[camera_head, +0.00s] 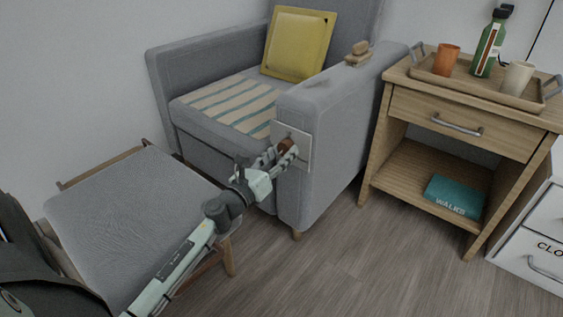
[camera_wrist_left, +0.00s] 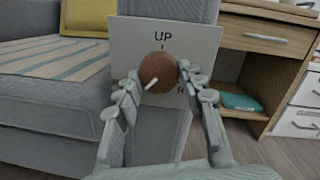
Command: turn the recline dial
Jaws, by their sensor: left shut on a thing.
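The recline dial (camera_wrist_left: 158,72) is a round brown knob with a white pointer line, on a pale plate (camera_wrist_left: 207,40) marked "UP" at its top. The pointer line aims to the lower left. In the head view the dial (camera_head: 286,146) and its plate (camera_head: 304,150) are on the front of the grey armchair's arm. My left gripper (camera_wrist_left: 158,80) is shut on the dial, one finger on each side; it also shows in the head view (camera_head: 281,153). A letter at the plate's lower right is partly hidden by a finger. My right gripper is not in view.
The grey armchair (camera_head: 325,112) holds a yellow cushion (camera_head: 298,43) and a striped cloth. A footstool (camera_head: 135,215) stands at the front left. A wooden side table (camera_head: 455,118) with a tray (camera_head: 468,85) of cups and a bottle stands right. Floor between is clear.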

